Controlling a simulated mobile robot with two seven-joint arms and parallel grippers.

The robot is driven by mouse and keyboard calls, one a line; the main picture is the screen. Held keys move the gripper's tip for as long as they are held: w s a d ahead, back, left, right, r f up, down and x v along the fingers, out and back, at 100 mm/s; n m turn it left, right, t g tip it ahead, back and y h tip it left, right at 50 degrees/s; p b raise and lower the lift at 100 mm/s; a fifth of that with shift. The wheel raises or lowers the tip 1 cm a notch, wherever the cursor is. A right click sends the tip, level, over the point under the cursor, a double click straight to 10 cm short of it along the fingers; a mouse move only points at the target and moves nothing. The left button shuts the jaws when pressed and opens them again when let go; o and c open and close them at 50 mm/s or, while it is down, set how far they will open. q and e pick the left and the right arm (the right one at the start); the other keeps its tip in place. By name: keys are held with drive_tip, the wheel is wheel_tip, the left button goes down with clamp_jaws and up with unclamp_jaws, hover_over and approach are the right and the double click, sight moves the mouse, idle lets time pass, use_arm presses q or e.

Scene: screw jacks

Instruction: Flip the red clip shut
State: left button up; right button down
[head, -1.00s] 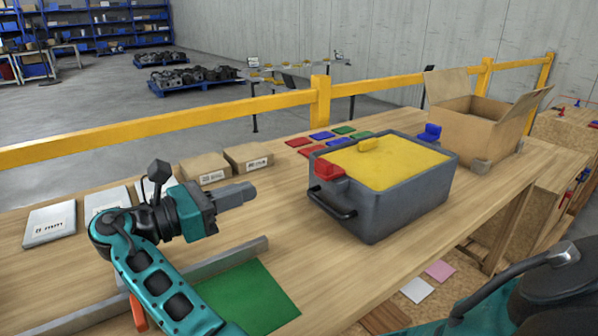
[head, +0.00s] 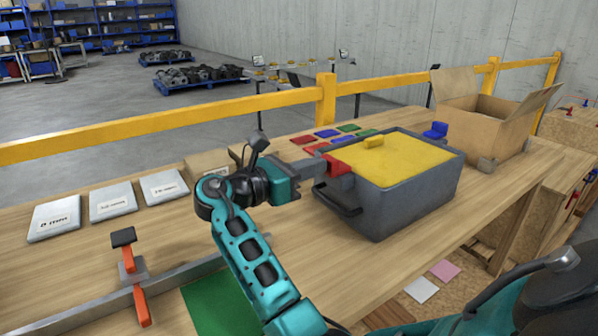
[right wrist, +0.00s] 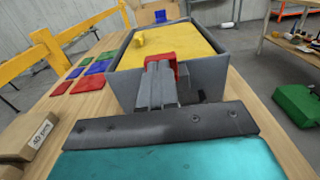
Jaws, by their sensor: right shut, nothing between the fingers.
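The red clip (head: 340,161) sits at the near left corner of the grey box (head: 385,205), at the edge of its yellow lid (head: 395,158). My right gripper (head: 320,167) is shut and empty, with its fingertips at the left side of the red clip. In the right wrist view the fingers (right wrist: 157,88) point at the red clip (right wrist: 168,57) and cover part of it. Whether they touch it, I cannot tell. A blue clip (head: 435,130) stands up at the far side of the box. My left gripper is not in view.
A black handle (head: 338,202) sticks out of the box's near left side below my fingers. An open cardboard box (head: 478,128) stands behind right. Coloured plates (head: 328,134) lie behind the box. A clamp (head: 132,270) and metal rail lie at front left.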

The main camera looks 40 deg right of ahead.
sight(336, 164)
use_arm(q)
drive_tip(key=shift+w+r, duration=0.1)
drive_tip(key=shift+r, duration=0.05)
use_arm(e)
drive_tip(key=d+p, duration=0.3)
drive_tip(key=shift+s+d+r, duration=0.15)
drive_tip(key=shift+s+d, duration=0.05)
drive_tip(key=shift+d, duration=0.05)
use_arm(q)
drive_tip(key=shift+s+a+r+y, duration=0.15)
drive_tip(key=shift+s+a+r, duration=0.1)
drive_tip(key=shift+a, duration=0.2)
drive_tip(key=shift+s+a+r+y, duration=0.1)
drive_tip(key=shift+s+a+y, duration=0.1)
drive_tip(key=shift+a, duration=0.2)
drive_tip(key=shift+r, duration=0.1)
